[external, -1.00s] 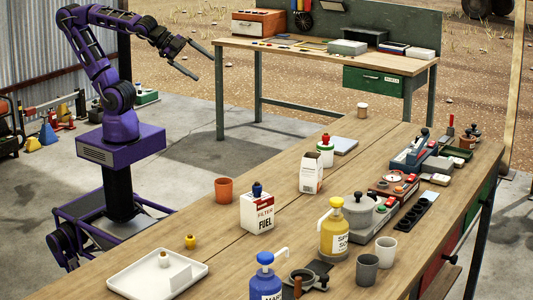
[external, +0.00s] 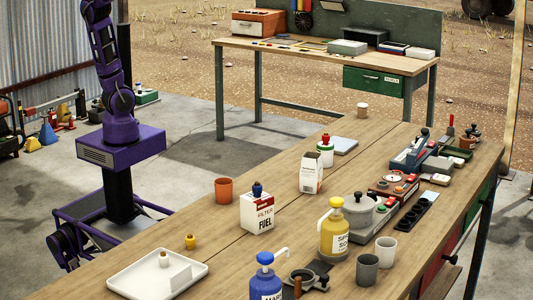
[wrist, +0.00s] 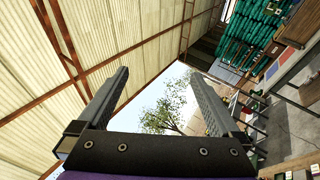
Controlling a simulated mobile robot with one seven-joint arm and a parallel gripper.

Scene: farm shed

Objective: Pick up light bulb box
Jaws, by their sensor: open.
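A white upright carton with dark print (external: 311,174) stands mid-table; it may be the light bulb box, but its label is too small to read. A white box marked FILTER FUEL (external: 257,214) stands nearer, with a blue-topped item at its top. My gripper (wrist: 160,73) is open and empty in the wrist view, facing the roof, a tree and sky. In the external view my arm rises out of the top of the picture, so the gripper is hidden there, far from the table.
The long wooden table (external: 220,255) also holds an orange cup (external: 223,189), a yellow pump bottle (external: 333,235), a blue pump bottle (external: 265,280), grey cups and several tools at its right. A second workbench (external: 300,55) stands behind.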

